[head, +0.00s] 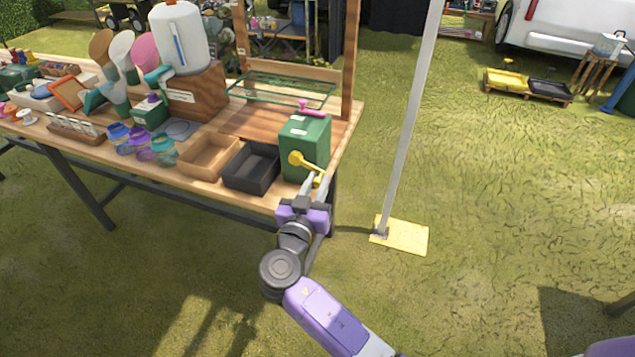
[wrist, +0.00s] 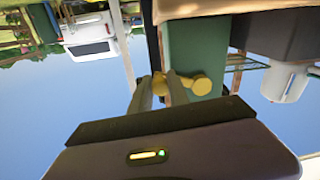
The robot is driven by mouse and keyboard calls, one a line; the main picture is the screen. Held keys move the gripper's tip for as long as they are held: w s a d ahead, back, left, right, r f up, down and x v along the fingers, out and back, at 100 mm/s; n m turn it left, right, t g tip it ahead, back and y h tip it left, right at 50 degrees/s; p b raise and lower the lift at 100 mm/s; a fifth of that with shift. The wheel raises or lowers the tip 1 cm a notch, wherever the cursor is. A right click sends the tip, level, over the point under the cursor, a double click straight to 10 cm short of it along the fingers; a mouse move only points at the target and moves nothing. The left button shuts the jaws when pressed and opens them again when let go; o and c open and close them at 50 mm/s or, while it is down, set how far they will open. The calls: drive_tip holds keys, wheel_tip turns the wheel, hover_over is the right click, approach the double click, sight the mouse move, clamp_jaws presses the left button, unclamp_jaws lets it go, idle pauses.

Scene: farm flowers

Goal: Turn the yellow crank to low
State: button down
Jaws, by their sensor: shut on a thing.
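The yellow crank (head: 298,160) is on the front face of a green box (head: 307,140) at the right end of the wooden table. Its arm slants from the round hub down and to the right. My gripper (head: 316,181) reaches up to it from the front, with its fingertips at the crank's outer end. In the wrist view, my gripper (wrist: 161,88) is closed around the handle end of the yellow crank (wrist: 200,86), and the round hub lies to the right. The fingers hide part of the handle. Any setting marks are too small to read.
A black tray (head: 251,167) and a brown tray (head: 208,156) stand left of the green box. A pink handle (head: 311,107) sits on top of the box. A grey pole (head: 408,120) on a yellow base (head: 401,237) stands right of the table. Grass in front is clear.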

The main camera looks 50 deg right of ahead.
drive_tip(key=shift+r, duration=0.15)
idle(0.3)
wheel_tip(320, 180, up, 3)
drive_tip(key=n+p, duration=0.1)
drive_tip(key=n, duration=0.1)
drive_tip(key=n+p, duration=0.2)
drive_tip(key=n, duration=0.1)
drive_tip(key=shift+s+r, duration=0.15)
drive_tip(key=shift+r, duration=0.05)
drive_tip(key=r+n+p, duration=0.1)
drive_tip(key=n+p, duration=0.1)
drive_tip(key=r+n+p, duration=0.1)
drive_tip(key=r+n, duration=0.1)
drive_tip(key=shift+w+a+p, duration=0.1)
drive_tip(key=shift+w+p, duration=0.3)
drive_tip(key=shift+w+a+r+n+g+p, duration=0.2)
drive_tip(key=shift+w+r+n+p, duration=0.4)
drive_tip(key=shift+n+p, duration=0.7)
drive_tip(key=shift+w+a+r+n+g+p, duration=0.15)
drive_tip(key=shift+w+a+r+n+p, duration=0.45)
drive_tip(key=shift+n, duration=1.15)
drive_tip(key=shift+w+r+n+g+p, duration=0.15)
drive_tip(key=shift+w+r+n+p, duration=0.2)
drive_tip(key=shift+w+n+p, duration=0.95)
drive_tip(key=shift+s+n, duration=0.3)
drive_tip(key=shift+n, duration=0.05)
drive_tip(key=c, duration=1.3)
unclamp_jaws()
